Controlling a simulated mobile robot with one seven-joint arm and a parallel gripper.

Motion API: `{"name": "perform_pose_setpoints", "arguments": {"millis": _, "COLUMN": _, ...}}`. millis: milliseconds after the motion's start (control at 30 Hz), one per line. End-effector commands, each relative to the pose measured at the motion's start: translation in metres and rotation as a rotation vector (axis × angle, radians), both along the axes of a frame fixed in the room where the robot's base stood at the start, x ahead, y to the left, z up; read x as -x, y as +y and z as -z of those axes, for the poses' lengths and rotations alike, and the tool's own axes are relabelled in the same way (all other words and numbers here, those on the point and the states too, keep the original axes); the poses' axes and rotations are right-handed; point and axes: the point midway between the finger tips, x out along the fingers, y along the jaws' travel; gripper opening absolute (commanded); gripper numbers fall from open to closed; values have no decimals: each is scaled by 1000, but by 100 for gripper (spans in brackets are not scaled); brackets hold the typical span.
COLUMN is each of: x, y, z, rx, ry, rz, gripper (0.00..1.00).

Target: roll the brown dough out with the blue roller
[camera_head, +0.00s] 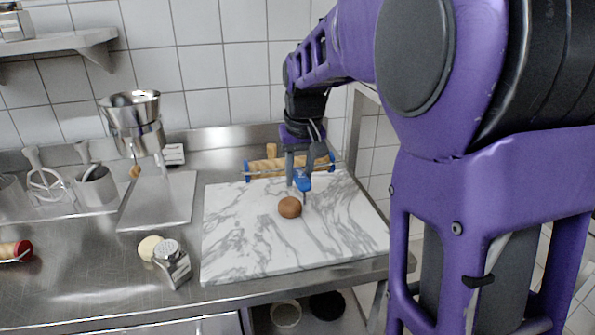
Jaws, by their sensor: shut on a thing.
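The brown dough (290,208) is a round ball on the white marble board (240,240), near the board's middle. The blue roller (262,168) has a wooden barrel with blue ends and a thin metal bar along its front. It lies across the back of the board, behind the dough and apart from it. I cannot tell whether the barrel touches the board. My gripper (300,183) points down and is shut on a blue part of the roller, seemingly its handle, just behind the dough. The fingers hide part of the barrel.
A metal shaker (171,263) and a pale round disc (149,247) stand left of the board. A red-ended roller (16,251) lies at far left. A metal stand (133,122), containers and a whisk (47,184) are at back left. The board's front is clear.

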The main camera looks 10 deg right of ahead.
Motion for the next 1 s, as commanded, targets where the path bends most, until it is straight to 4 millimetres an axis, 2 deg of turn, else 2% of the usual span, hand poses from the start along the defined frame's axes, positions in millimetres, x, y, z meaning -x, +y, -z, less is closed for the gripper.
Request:
{"name": "perform_pose_setpoints", "arguments": {"millis": 700, "x": 0, "y": 0, "z": 66, "rx": 0, "ry": -3, "rz": 0, "gripper": 0}}
{"name": "perform_pose_setpoints", "arguments": {"millis": 1000, "x": 0, "y": 0, "z": 76, "rx": 0, "ry": -3, "rz": 0, "gripper": 0}}
